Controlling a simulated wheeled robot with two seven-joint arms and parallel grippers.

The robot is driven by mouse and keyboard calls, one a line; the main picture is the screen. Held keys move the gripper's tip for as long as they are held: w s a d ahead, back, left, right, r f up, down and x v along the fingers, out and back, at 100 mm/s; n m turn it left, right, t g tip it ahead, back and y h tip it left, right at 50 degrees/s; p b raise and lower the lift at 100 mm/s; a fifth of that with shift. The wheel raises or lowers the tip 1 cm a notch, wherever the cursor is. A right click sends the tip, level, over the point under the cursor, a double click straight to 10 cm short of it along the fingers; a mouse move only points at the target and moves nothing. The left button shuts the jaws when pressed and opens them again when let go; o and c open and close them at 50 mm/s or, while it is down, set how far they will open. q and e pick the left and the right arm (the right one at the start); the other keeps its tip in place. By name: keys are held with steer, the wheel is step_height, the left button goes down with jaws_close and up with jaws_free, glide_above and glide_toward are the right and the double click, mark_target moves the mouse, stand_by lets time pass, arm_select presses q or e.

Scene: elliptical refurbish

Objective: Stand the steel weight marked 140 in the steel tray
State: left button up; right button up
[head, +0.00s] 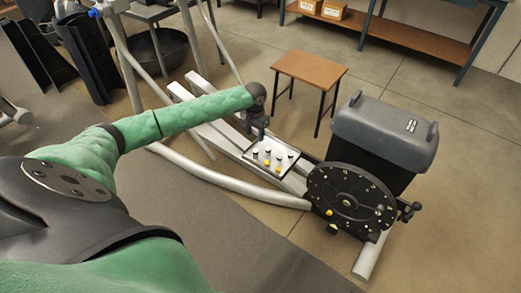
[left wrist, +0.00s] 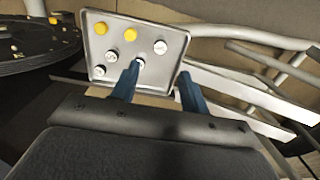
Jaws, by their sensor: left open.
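The steel tray (head: 289,166) lies on the elliptical's frame in the head view; it also fills the top of the left wrist view (left wrist: 92,42). It holds two yellow weights and several pale steel weights, such as one (left wrist: 160,47) near the tray's right side. Their markings are too small to read, so I cannot tell which is marked 140. My left gripper (left wrist: 157,82) is open, with its fingers reaching to the tray's near edge. Its left fingertip overlaps a pale weight (left wrist: 139,62) in the picture; contact is unclear. My right gripper is not in view.
A round black numbered disc (head: 350,200) with yellow pieces stands right of the tray. A grey-lidded bin (head: 385,130) is behind it, and a small wooden table (head: 309,70) stands farther back. Pale frame rails (head: 235,180) run beside the tray.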

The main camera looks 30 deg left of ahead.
arm_select(q)
steer(key=s+d+f+m+h, duration=0.1)
steer(key=s+d+f, duration=0.2)
steer(key=s+d, duration=0.45)
steer(key=s+d+f+m+t+h, duration=0.1)
steer(key=s+d+f, duration=0.35)
steer(key=d, duration=0.65)
steer(key=s+d+f+m+h, duration=0.1)
steer(key=s+d+f+m, duration=0.15)
steer(key=s+d, duration=0.5)
steer(key=s+d+r+t, duration=0.1)
steer(key=s+d+r, duration=0.1)
steer(key=s+d, duration=0.75)
steer(key=s+r+n+t, duration=0.1)
steer(key=s+r, duration=0.3)
steer(key=s, duration=0.6)
steer(key=shift+a+n+t, duration=0.25)
steer(key=shift+n+t, duration=0.05)
steer(key=shift+n, duration=0.55)
steer(key=shift+s+r, duration=0.1)
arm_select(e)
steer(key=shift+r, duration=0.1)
